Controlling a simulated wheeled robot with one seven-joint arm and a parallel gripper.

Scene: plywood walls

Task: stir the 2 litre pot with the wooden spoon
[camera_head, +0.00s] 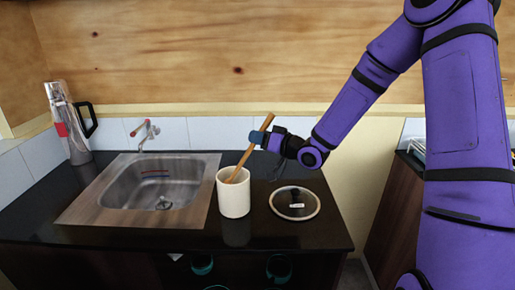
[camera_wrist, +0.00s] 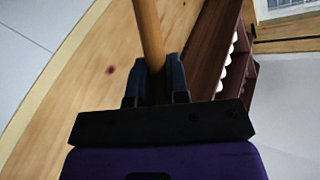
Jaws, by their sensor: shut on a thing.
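The wooden spoon (camera_head: 250,149) is held at a slant, its upper end leaning right. My gripper (camera_head: 257,137) is shut on its handle, above and right of the white pot (camera_head: 233,199). The pot is a tall white cylinder standing upright on the dark counter. The spoon's lower end goes into the pot's open mouth; its tip and the pot's contents are hidden. In the wrist view the spoon handle (camera_wrist: 150,35) stands between the two fingers of my gripper (camera_wrist: 155,80), with the pot out of sight.
A dark round lid (camera_head: 295,203) lies on the counter right of the pot. A steel sink (camera_head: 158,188) with a tap (camera_head: 148,132) is to the left. A silver flask (camera_head: 67,125) stands at the far left. The counter (camera_head: 130,238) has bare room along its front.

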